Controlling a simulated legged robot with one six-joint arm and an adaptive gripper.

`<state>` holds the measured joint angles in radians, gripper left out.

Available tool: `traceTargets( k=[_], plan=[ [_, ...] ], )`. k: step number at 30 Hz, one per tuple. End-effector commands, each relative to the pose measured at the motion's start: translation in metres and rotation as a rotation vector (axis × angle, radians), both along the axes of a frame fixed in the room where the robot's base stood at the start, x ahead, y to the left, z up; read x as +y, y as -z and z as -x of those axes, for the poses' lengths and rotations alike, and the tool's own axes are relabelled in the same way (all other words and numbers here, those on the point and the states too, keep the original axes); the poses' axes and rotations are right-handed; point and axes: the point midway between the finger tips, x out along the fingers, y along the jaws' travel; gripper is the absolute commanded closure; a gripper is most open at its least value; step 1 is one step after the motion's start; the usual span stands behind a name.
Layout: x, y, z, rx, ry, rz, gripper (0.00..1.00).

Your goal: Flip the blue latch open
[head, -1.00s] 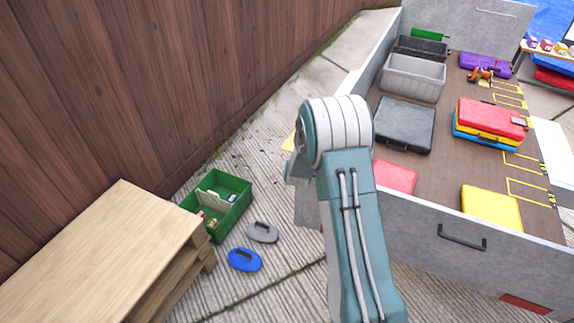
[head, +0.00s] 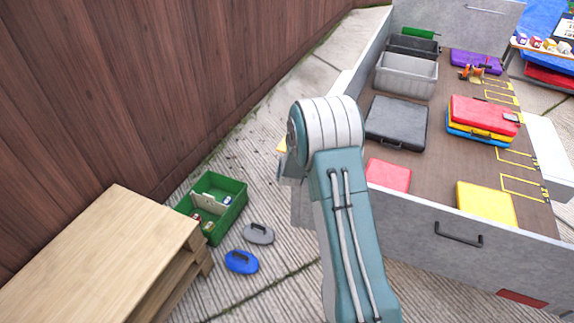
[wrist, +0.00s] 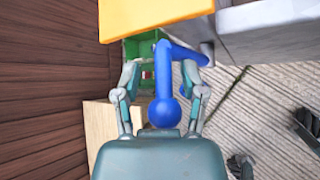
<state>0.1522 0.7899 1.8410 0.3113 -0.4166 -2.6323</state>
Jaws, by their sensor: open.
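The blue latch (wrist: 163,86) shows in the wrist view as a bar with a round ball at its near end. Its far end bends right toward a grey wall. My gripper (wrist: 160,70) is open, with one finger on each side of the latch bar. The ball lies between the fingers, close to the palm. I cannot tell whether either finger touches the latch. In the head view my arm hides the latch and my gripper.
A yellow-orange panel (wrist: 155,18) sits just beyond the latch. The grey-walled trailer (head: 430,232) holds cases and bins. A green crate (head: 232,205), a blue oval object (head: 241,263) and a wooden platform (head: 95,255) are at left, near a brown fence (head: 150,80).

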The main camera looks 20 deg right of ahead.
Motion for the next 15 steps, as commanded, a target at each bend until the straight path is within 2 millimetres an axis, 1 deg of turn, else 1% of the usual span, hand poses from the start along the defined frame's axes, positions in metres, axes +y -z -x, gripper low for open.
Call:
traceTargets(
  k=[5, 8, 15],
  plan=[
    [0.001, -0.007, 0.005, -0.004, 0.002, 0.0, 0.46],
    [0.005, -0.016, 0.016, -0.003, 0.0, 0.0, 0.46],
    [0.017, -0.043, 0.05, -0.002, 0.001, 0.0, 0.46]
  ],
)
